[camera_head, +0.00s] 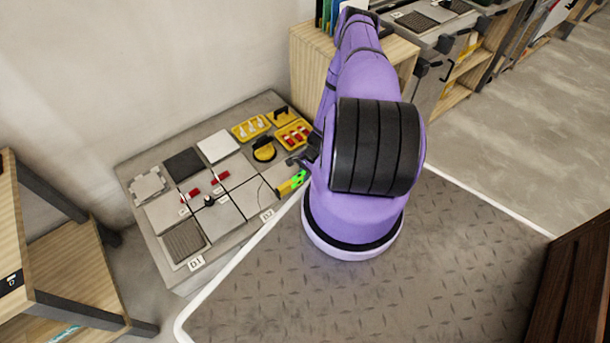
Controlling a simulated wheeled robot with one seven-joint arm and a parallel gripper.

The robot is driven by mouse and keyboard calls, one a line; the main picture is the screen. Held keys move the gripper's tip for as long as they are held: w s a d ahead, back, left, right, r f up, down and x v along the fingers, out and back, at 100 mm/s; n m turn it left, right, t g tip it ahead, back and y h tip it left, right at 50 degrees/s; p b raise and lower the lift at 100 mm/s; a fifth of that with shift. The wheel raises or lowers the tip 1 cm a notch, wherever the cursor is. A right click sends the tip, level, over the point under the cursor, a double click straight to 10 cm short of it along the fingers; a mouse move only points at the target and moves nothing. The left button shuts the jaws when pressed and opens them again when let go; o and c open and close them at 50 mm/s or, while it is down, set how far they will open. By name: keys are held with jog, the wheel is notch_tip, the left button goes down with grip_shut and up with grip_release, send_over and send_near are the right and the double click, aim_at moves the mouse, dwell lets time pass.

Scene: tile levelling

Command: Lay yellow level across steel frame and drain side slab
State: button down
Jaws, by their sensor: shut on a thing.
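The yellow level (286,188), with bright green parts, is at the right front of the grey work table, beside the purple arm. My gripper (303,164) is mostly hidden by the arm. It is shut on the level, as far as the small visible part shows. A dark ribbed drain grate (184,241) lies at the front left by label D1. Pale slabs (219,205) lie between it and label D2. I cannot clearly tell the steel frame from the dark lines around the slabs. Whether the level touches a slab is unclear.
Red clips (190,195) and a small black knob (208,200) stand among the slabs. A tray of white pieces (251,128), a tray of red pieces (293,135) and a yellow-black holder (264,150) are behind. A wooden shelf (70,260) stands at left.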

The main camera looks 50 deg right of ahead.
jog(key=shift+f, duration=0.1)
jog(key=c, duration=0.9)
grip_release()
jog(key=v, duration=1)
jog(key=shift+d+r, duration=0.15)
jog(key=shift+r, duration=0.25)
